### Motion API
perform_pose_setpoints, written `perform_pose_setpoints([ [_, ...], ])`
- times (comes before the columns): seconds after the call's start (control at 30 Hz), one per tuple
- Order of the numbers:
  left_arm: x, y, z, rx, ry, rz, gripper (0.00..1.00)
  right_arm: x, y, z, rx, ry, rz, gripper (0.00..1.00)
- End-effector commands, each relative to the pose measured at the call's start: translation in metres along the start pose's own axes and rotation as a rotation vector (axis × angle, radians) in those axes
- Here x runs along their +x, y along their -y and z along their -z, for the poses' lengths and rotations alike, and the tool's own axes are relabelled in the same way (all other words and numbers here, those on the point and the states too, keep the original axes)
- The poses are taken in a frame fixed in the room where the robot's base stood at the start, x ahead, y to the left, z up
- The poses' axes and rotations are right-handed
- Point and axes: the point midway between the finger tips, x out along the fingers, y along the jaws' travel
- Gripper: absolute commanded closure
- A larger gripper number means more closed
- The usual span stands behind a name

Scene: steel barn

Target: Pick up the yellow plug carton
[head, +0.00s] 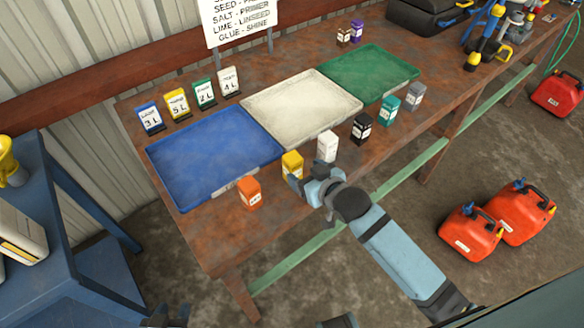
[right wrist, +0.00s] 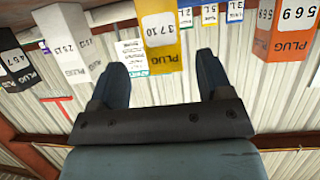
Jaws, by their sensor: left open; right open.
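The yellow plug carton (head: 292,165) stands upright at the front edge of the rusty table, before the blue tray. In the right wrist view the yellow carton (right wrist: 161,36), labelled PLUG, appears upside down beyond the gap between the fingers. My right gripper (head: 303,178) is open and empty, close in front of the carton, hiding part of its lower right. In the right wrist view its fingers (right wrist: 160,72) are spread wider than the carton, with no visible contact. My left gripper (head: 165,318) only just shows at the bottom edge, open, mostly cut off.
An orange carton (head: 250,192) and a white carton (head: 327,147) stand either side of the yellow one. A black carton (head: 361,128) is further right. Blue (head: 215,155), white (head: 300,108) and green (head: 368,72) trays lie behind. Red cans (head: 470,232) stand on the floor.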

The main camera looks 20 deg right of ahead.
Motion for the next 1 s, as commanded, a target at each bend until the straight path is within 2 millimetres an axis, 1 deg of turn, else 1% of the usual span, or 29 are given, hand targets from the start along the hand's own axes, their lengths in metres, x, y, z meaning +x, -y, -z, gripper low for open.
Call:
perform_pose_setpoints([
  [0.03,0.0,0.0,0.0,0.0,0.0,0.0,0.57,0.006,0.0,0.001,0.0,0.0,0.0,0.28],
  [0.17,0.0,-0.001,0.0,-0.002,0.001,0.0,0.57,0.013,0.0,0.0,0.0,0.0,0.0,0.28],
  [0.27,0.0,-0.001,-0.001,-0.003,0.005,0.0,0.57,0.023,0.002,-0.001,0.001,0.001,0.0,0.28],
  [0.4,-0.002,-0.002,-0.002,-0.005,0.011,-0.001,0.57,0.045,0.004,-0.003,0.0,0.001,0.001,0.28],
  [0.5,-0.002,-0.002,-0.002,-0.005,0.011,-0.001,0.57,0.057,0.004,-0.004,0.0,0.0,0.001,0.28],
  [0.63,-0.002,-0.002,-0.002,-0.005,0.011,-0.001,0.57,0.064,0.004,-0.004,0.0,0.0,0.001,0.28],
  [0.8,-0.002,-0.002,-0.001,-0.004,0.01,-0.001,0.57,0.064,0.004,-0.004,0.0,0.0,0.001,0.28],
  [0.83,-0.002,-0.002,-0.001,-0.004,0.009,-0.001,0.57,0.064,0.004,-0.004,0.0,0.0,0.001,0.3],
  [0.87,-0.002,-0.002,0.0,-0.004,0.008,-0.001,0.57,0.064,0.004,-0.004,0.0,0.0,0.001,0.37],
  [0.9,-0.002,-0.002,0.0,-0.004,0.008,-0.001,0.57,0.064,0.004,-0.004,0.0,0.0,0.001,0.46],
  [0.97,-0.002,-0.002,0.001,-0.004,0.006,-0.001,0.57,0.064,0.004,-0.004,0.0,0.0,0.001,0.6],
  [1.0,-0.002,-0.002,0.001,-0.003,0.006,-0.001,0.57,0.064,0.004,-0.004,0.0,0.0,0.001,0.69],
])
